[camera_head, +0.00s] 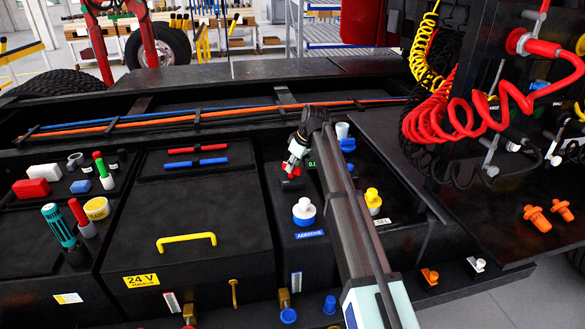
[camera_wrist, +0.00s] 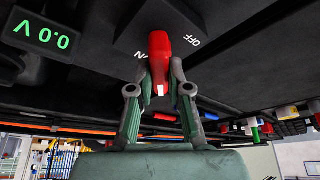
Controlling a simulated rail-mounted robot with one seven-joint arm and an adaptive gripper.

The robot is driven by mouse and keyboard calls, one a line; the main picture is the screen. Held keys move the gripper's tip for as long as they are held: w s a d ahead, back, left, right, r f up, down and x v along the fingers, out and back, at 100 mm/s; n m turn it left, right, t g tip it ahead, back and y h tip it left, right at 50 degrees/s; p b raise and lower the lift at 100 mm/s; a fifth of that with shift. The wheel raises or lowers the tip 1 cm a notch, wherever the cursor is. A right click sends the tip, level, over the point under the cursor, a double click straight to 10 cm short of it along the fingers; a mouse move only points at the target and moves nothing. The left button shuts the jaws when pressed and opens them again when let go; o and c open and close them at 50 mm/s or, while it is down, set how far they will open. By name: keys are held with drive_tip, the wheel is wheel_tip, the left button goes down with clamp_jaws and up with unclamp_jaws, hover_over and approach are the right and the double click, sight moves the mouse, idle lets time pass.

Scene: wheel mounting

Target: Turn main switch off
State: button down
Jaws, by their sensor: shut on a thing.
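The main switch has a red handle (camera_wrist: 167,38) on a black block, with white ON and OFF labels beside it in the wrist view. My gripper (camera_wrist: 161,80) is shut on the handle, one finger on each side of its end. In the head view my gripper (camera_head: 295,158) reaches down to the red handle (camera_head: 291,171), which is small and partly covered there. A green display (camera_wrist: 42,36) next to the switch reads 0.0 V.
A white-and-blue additive cap (camera_head: 304,211) and a yellow cap (camera_head: 373,200) stand near my arm. A yellow handle (camera_head: 187,241) is on the 24 V box to the left. Coiled red hoses (camera_head: 432,118) hang at the right.

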drive_tip(key=n+g+b, duration=0.1)
drive_tip(key=n, duration=0.1)
drive_tip(key=n+g, duration=0.1)
drive_tip(key=n, duration=0.2)
drive_tip(key=shift+w+n+y+b, duration=0.2)
drive_tip(key=shift+n+y+b, duration=0.1)
drive_tip(key=shift+b, duration=0.1)
drive_tip(key=shift+n+g+b, duration=0.6)
drive_tip(key=shift+n+g, duration=0.2)
drive_tip(key=shift+n, duration=1.1)
drive_tip(key=c, duration=1.1)
unclamp_jaws()
drive_tip(key=shift+r, duration=0.1)
drive_tip(key=v, duration=1.1)
drive_tip(key=shift+r, duration=0.4)
